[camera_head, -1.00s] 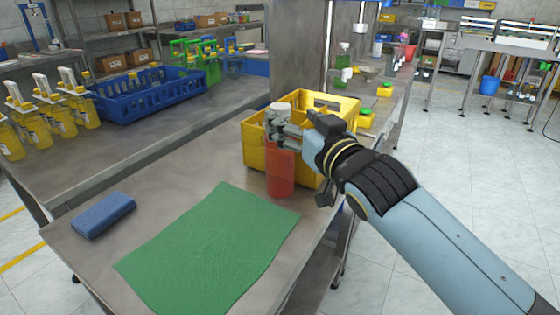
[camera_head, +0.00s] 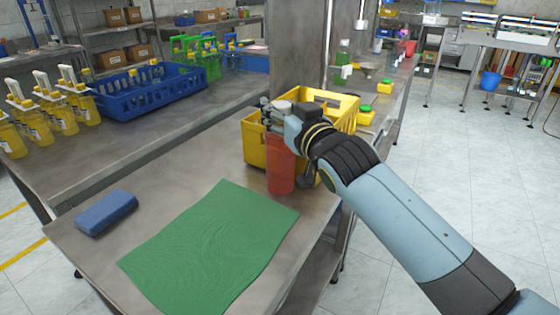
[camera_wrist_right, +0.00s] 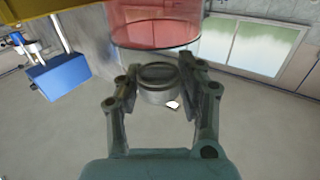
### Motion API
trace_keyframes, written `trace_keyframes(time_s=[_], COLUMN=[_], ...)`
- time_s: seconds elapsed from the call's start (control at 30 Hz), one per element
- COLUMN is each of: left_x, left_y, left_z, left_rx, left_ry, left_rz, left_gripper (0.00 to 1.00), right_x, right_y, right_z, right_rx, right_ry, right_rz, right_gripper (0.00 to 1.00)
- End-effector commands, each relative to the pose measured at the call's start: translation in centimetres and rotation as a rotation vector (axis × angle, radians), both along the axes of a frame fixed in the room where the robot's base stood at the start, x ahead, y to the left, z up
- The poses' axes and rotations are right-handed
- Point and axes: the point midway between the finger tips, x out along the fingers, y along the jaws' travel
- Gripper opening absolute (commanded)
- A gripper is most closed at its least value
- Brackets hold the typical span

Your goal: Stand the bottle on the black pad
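The bottle (camera_head: 281,165) is red and see-through with a grey-white cap (camera_head: 285,106). It stands upright on the steel table, close in front of the yellow crate. My right gripper (camera_head: 273,116) is at its top. In the right wrist view the finger pads of the right gripper (camera_wrist_right: 158,88) lie close against both sides of the grey cap (camera_wrist_right: 158,92), and the red body (camera_wrist_right: 155,25) shows beyond. They look shut on it, though contact is hard to see. My left gripper is not in view. I see no black pad.
A yellow crate (camera_head: 335,112) stands right behind the bottle. A green mat (camera_head: 210,250) lies flat in front of it, and a blue block (camera_head: 106,212) lies at the left. A blue crate (camera_head: 150,98) and yellow bottles (camera_head: 62,112) stand on the farther bench.

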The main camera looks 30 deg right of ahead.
Motion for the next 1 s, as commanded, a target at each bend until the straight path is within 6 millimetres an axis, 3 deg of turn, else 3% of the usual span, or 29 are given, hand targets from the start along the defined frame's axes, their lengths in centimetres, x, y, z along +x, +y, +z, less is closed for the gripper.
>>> trace_keyframes(time_s=[0.03,0.2,1.0], left_x=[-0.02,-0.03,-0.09], left_y=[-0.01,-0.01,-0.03], left_z=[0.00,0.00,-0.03], left_rx=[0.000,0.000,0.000], left_ry=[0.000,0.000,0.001], left_rz=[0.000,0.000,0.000], left_gripper=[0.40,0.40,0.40], right_x=[-0.01,-0.02,-0.09], right_y=[-0.01,-0.03,-0.06], right_z=[-0.06,-0.10,-0.49], right_rx=[-0.002,-0.003,-0.003], right_ry=[0.001,0.002,0.011], right_rz=[0.000,-0.001,-0.002], right_gripper=[0.19,0.00,0.00])
